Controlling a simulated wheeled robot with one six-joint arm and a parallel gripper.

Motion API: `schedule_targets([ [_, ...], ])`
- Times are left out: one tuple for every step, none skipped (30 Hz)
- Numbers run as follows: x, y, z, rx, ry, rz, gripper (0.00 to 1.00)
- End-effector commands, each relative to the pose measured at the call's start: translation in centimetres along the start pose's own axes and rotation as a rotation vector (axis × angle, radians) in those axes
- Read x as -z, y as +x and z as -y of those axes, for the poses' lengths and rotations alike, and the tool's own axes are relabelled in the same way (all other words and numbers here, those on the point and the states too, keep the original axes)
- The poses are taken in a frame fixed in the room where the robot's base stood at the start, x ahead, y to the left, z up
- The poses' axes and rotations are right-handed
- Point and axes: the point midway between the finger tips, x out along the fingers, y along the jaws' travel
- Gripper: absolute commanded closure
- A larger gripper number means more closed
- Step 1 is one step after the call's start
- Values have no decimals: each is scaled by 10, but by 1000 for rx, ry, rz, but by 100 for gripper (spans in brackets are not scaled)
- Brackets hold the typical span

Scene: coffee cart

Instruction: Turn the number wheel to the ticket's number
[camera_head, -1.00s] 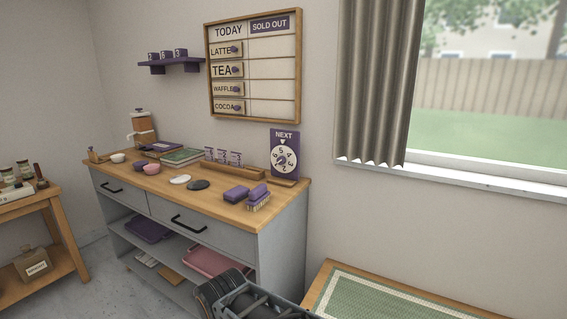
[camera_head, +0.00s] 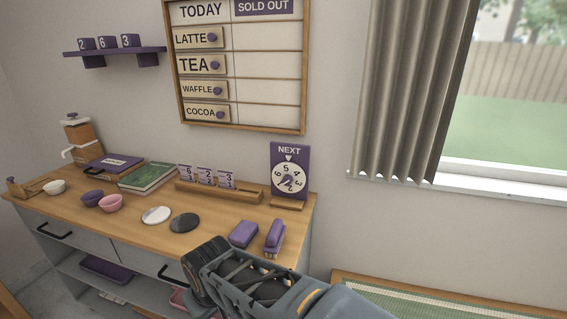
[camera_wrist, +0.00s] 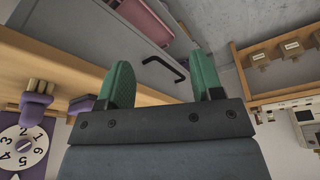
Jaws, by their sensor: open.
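The number wheel (camera_head: 290,180) is a white dial with dark digits and a dark knob on a purple NEXT sign (camera_head: 290,151), standing at the back right of the counter. A white pointer sits above the dial, near the 5. The wheel also shows at the left edge of the wrist view (camera_wrist: 18,150). Tickets reading 6, 2 and 3 (camera_head: 206,175) stand in a wooden rack (camera_head: 215,192) left of the sign. My gripper (camera_wrist: 161,80) is open and empty, its green fingertips apart over the cabinet front, away from the wheel.
A purple block (camera_head: 243,234) and a purple brush (camera_head: 274,238) lie on the counter in front of the sign. White (camera_head: 156,215) and dark (camera_head: 184,222) discs lie farther left. A menu board (camera_head: 238,65) hangs above. A green-topped bench (camera_head: 450,300) is at the lower right.

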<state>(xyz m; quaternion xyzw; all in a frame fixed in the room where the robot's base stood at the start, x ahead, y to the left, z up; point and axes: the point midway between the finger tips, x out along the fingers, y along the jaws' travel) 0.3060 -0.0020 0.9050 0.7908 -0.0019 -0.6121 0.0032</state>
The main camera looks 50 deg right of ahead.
Motion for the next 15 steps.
schedule_targets([
  [10, -38, 0, -1, -3, 2, 40],
  [12, -47, -1, -3, -6, 3, 40],
  [16, -60, -2, -5, -11, 6, 40],
  [19, -70, -2, -9, -16, 8, 40],
  [21, -80, -3, -13, -23, 11, 40],
  [25, -92, -5, -21, -37, 17, 40],
  [28, -101, -5, -28, -50, 22, 40],
  [30, -110, -7, -37, -66, 29, 40],
  [34, -120, -11, -54, -93, 41, 40],
  [36, -127, -15, -69, -116, 54, 40],
  [39, -134, -19, -87, -146, 68, 40],
  [42, -141, -27, -119, -199, 96, 40],
  [45, -146, -35, -149, -251, 123, 40],
  [48, -151, -45, -186, -319, 159, 40],
  [51, -150, -61, -240, -428, 221, 40],
])
